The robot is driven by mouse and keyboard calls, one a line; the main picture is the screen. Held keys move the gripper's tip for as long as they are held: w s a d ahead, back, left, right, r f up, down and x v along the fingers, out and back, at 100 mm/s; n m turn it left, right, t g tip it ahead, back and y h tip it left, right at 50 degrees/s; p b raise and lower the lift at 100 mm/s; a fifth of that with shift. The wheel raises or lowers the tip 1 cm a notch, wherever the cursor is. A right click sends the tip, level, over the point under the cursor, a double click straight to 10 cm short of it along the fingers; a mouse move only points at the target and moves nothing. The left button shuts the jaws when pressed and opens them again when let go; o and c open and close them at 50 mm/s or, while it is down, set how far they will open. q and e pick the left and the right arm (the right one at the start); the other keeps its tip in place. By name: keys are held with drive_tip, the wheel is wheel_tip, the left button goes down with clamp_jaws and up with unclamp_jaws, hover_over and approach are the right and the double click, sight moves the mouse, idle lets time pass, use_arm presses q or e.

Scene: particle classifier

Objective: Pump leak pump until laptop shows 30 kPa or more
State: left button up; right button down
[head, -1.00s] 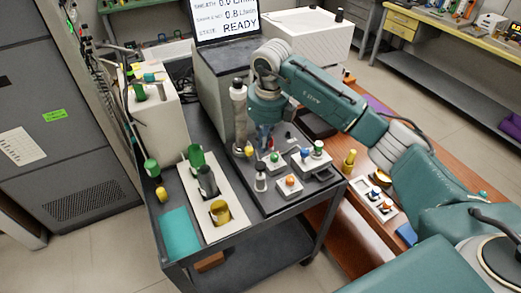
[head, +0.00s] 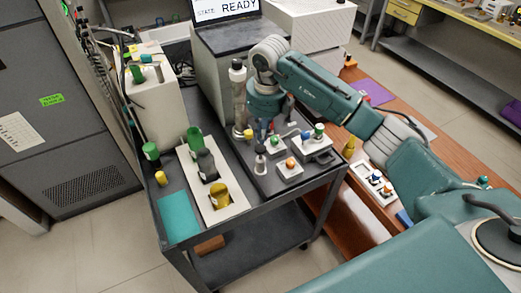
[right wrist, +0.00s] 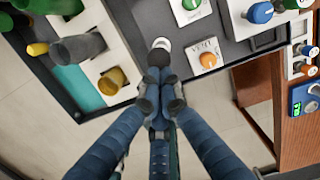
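A small pale bottle-like piece with a dark top (head: 260,161), likely the leak pump, stands upright on the cart's dark panel; no label on it is legible. In the right wrist view its dark round top (right wrist: 158,58) and white part lie just beyond my fingertips. My right gripper (right wrist: 160,80) points down with its fingers together, nothing visible between them; I cannot tell whether it touches the top. My right gripper also shows in the head view (head: 268,134). The laptop screen (head: 226,8) is cut off at the top; it reads STATE READY, with no pressure value visible. My left gripper is not in view.
A block with an orange button (head: 290,162) stands right of the pump, with green and blue buttons behind. A tall grey cylinder (head: 238,95) stands close left of my gripper. A cream tray (head: 205,192) with green, grey and yellow pieces lies at left.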

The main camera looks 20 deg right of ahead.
drive_tip(key=shift+w+f+b, duration=0.15)
drive_tip(key=shift+f+b, duration=0.45)
drive_tip(key=shift+f, duration=0.9)
wheel_tip(320, 180, down, 4)
drive_tip(key=b, duration=0.3)
drive_tip(key=shift+r, duration=0.2)
drive_tip(key=s+p, duration=0.2)
drive_tip(key=s, duration=0.1)
wheel_tip(320, 180, up, 13)
hover_over(262, 149)
drive_tip(key=s, duration=0.4)
drive_tip(key=shift+s+d+f, duration=0.1)
drive_tip(key=shift+d, duration=0.3)
